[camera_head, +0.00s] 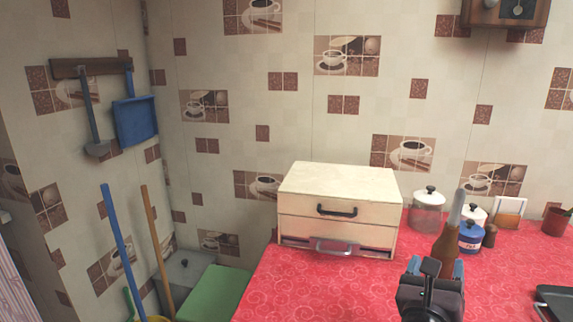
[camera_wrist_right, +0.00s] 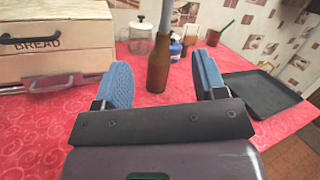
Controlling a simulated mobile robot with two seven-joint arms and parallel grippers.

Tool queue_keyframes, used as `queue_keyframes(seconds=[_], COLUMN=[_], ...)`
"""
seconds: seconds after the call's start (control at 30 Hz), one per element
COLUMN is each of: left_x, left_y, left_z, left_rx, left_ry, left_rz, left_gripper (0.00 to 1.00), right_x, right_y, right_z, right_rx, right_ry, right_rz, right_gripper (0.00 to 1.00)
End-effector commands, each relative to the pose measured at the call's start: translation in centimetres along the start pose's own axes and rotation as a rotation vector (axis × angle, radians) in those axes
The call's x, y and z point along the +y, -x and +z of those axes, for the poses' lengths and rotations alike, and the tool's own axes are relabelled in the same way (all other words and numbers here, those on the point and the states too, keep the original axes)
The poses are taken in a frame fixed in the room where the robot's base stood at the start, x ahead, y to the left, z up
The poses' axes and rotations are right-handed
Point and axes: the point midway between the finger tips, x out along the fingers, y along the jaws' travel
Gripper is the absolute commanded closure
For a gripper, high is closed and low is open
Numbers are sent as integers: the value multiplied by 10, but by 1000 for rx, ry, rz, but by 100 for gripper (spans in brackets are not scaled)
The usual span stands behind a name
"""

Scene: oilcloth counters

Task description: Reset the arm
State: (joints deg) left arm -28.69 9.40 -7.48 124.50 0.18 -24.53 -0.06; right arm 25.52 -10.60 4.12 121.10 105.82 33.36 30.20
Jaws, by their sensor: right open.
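My right gripper (camera_head: 432,276) comes in at the lower right of the head view, over the red counter. In the wrist view the right gripper (camera_wrist_right: 164,84) shows two blue-padded fingers spread wide apart with nothing held between them. A brown bottle (camera_wrist_right: 159,62) stands on the counter beyond the fingers, seen through the gap. It also shows in the head view (camera_head: 446,243), just behind the gripper. My left gripper is in neither view.
A cream bread box (camera_head: 338,228) stands on the red counter (camera_head: 330,291). White-lidded jars (camera_head: 428,212) and a blue canister (camera_head: 470,238) stand near the wall. A dark tray (camera_wrist_right: 258,93) lies at the right. Poles (camera_head: 117,238) and a green box (camera_head: 214,293) are at the left.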

Motion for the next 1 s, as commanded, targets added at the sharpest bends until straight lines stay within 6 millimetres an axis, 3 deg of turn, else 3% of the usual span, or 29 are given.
queue_keyframes(seconds=[0.3,0.53,0.77,0.87,1.0], left_x=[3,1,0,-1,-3], left_y=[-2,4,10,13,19], left_z=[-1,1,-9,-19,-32], left_rx=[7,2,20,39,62], left_ry=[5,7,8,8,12], left_rz=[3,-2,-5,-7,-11], left_gripper=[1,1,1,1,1], right_x=[13,32,46,44,26], right_y=[16,45,84,105,140], right_z=[49,48,2,-30,-84], right_rx=[-351,-581,-772,-846,-941], right_ry=[598,1152,1721,1964,2289], right_rz=[-21,12,128,210,365], right_gripper=[35,35,35,35,35])
